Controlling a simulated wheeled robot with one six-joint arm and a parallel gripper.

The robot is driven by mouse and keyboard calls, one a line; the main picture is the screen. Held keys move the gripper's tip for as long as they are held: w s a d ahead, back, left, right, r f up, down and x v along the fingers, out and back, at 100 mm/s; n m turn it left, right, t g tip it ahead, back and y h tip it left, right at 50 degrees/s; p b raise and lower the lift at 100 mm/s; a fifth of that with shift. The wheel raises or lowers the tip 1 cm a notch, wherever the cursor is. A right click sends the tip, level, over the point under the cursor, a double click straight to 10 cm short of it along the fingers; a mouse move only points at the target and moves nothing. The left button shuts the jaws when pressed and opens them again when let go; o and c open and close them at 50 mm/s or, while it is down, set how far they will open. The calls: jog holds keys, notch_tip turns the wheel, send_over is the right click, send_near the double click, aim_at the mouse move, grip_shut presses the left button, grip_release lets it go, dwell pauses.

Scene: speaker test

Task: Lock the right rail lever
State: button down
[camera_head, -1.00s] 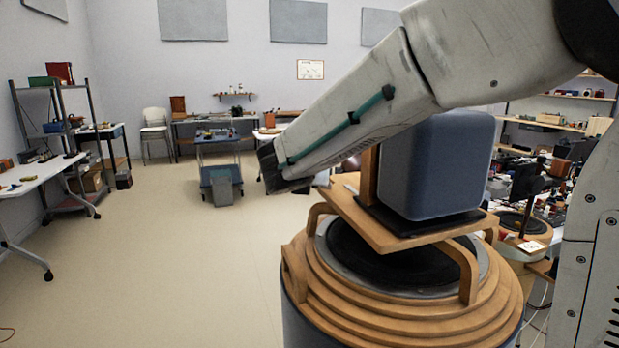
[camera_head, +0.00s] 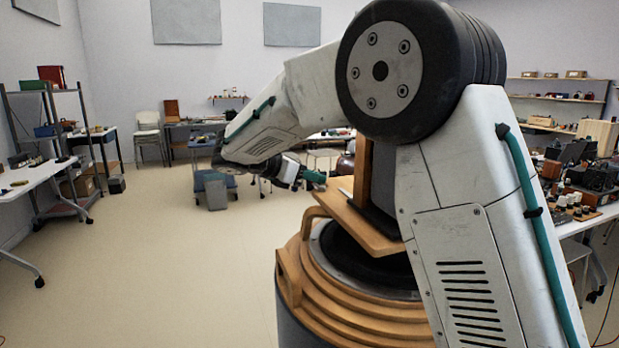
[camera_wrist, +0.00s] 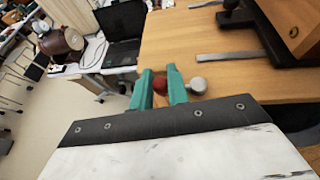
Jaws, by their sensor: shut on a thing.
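My gripper (camera_wrist: 162,82) has green fingers and is shut on a small red knob (camera_wrist: 160,85), which I take to be the rail lever's end. A grey metal knob (camera_wrist: 198,84) sits just right of the fingers, over the edge of the wooden plate (camera_wrist: 180,45). A flat silver strip (camera_wrist: 232,56) lies on the plate. In the head view my gripper (camera_head: 318,178) is at the left edge of the wooden plate (camera_head: 355,225). The lever's arm and pivot cannot be made out, and its lock state cannot be told.
A dark speaker stand with a wooden panel (camera_wrist: 295,25) rises from the plate. The plate stands on a round stepped wooden pedestal (camera_head: 330,290). A laptop (camera_wrist: 122,30) and a brown round object (camera_wrist: 60,42) are on a table beyond.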

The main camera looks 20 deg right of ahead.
jog(key=shift+d+m+g, duration=0.3)
jog(key=shift+m+g, duration=0.5)
jog(key=shift+g, duration=0.1)
jog(key=shift+r, duration=0.1)
jog(key=c, duration=1.4)
grip_release()
jog(key=shift+o, duration=0.2)
jog(key=v, duration=0.7)
jog(key=shift+a, duration=0.35)
jog(key=shift+w, duration=0.1)
